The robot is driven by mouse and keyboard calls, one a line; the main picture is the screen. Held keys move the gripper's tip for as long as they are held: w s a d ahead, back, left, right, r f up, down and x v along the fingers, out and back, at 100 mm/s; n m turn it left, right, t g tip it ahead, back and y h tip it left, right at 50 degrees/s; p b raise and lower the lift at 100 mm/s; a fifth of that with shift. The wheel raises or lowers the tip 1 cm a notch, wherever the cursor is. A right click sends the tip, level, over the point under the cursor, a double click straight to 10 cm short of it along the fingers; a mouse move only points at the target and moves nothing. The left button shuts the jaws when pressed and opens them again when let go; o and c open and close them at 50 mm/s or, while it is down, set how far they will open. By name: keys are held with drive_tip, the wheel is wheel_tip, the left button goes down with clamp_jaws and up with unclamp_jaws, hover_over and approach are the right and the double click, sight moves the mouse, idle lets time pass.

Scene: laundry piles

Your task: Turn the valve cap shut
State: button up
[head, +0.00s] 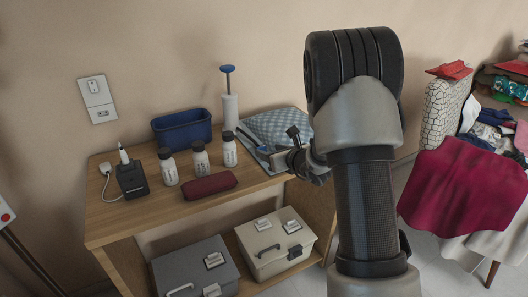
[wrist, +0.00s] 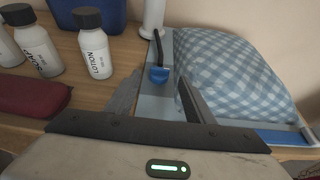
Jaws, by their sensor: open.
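The blue valve cap (wrist: 159,74) sits on a pale blue strip beside the blue-checked bundle (wrist: 235,70), which also lies on the wooden table in the head view (head: 280,126). A dark strip runs up from the cap. My gripper (wrist: 160,82) is open and empty, with one finger on each side of the cap in the wrist view. I cannot tell whether the fingers are level with it or touch it. In the head view my gripper (head: 293,146) is at the table's right end, and the cap is hidden there.
Several white bottles (head: 200,158), a dark red case (head: 209,185), a blue bin (head: 182,130) and a black charger (head: 132,180) occupy the table's left. Boxes (head: 275,247) sit on the lower shelf.

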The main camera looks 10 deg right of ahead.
sight(263, 147)
drive_tip(key=x, duration=0.5)
drive_tip(key=shift+w+a+b, duration=0.1)
drive_tip(key=shift+b, duration=0.2)
drive_tip(key=c, duration=1)
drive_tip(key=shift+w+d+r+n+g+y+p, duration=0.1)
drive_tip(key=shift+d+n+g+y+p, duration=0.1)
drive_tip(key=shift+n+y+p, duration=0.3)
drive_tip(key=shift+w+d+r+n+g+y+p, duration=0.15)
drive_tip(key=shift+n+g+y+p, duration=0.1)
drive_tip(key=shift+n+y, duration=0.3)
drive_tip(key=shift+c, duration=0.2)
drive_tip(key=shift+f+n+g+y+p, duration=0.2)
drive_tip(key=shift+n+g+y+p, duration=0.6)
drive_tip(key=shift+n+y, duration=0.5)
